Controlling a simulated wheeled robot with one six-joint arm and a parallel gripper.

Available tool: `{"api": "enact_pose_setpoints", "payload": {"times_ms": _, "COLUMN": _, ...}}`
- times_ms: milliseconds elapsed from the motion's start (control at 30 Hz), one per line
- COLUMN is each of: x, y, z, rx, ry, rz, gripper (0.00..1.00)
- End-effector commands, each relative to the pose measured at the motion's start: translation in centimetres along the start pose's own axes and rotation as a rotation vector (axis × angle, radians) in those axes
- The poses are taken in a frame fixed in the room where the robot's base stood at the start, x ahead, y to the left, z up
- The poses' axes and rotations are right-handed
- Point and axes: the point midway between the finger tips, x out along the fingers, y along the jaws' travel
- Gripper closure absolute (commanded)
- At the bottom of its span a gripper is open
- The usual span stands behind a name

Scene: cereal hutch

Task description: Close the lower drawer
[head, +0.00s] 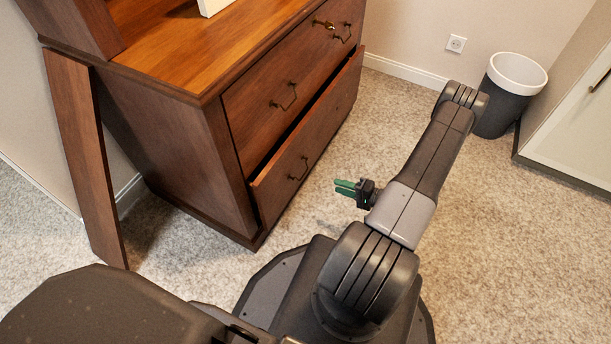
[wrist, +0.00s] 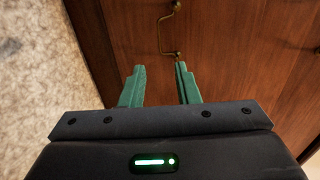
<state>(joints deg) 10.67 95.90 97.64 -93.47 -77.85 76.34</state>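The lower drawer (head: 315,147) of the brown wooden hutch stands partly pulled out, with a dark gap along its top edge. It has brass handles, one at its left part (head: 299,170). My gripper (head: 345,187) is in front of the drawer, apart from it, with green fingers pointing toward it. In the wrist view the two green fingers (wrist: 160,85) are spread with nothing between them. A brass handle (wrist: 168,30) on a wooden front shows just beyond the fingertips.
The closed upper drawer (head: 270,95) has a key in its lock. A leaning wooden board (head: 85,155) stands left of the hutch. A grey bin (head: 503,100) and a white cabinet (head: 575,135) are at the right. Carpet in front of the hutch is clear.

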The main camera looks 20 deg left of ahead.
Motion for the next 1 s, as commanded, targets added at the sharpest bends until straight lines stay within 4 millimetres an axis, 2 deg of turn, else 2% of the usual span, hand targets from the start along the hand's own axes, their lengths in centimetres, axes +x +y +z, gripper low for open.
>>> {"api": "enact_pose_setpoints", "payload": {"times_ms": 167, "x": 1.9, "y": 0.2, "z": 0.1, "rx": -0.001, "ry": -0.005, "rz": 0.003, "gripper": 0.71}}
{"api": "enact_pose_setpoints", "payload": {"times_ms": 800, "x": 10.9, "y": 0.3, "z": 0.0, "rx": -0.003, "ry": -0.003, "rz": 0.004, "gripper": 0.71}}
{"api": "enact_pose_setpoints", "payload": {"times_ms": 1000, "x": 12.8, "y": 0.2, "z": -0.1, "rx": -0.003, "ry": -0.001, "rz": 0.005, "gripper": 0.71}}
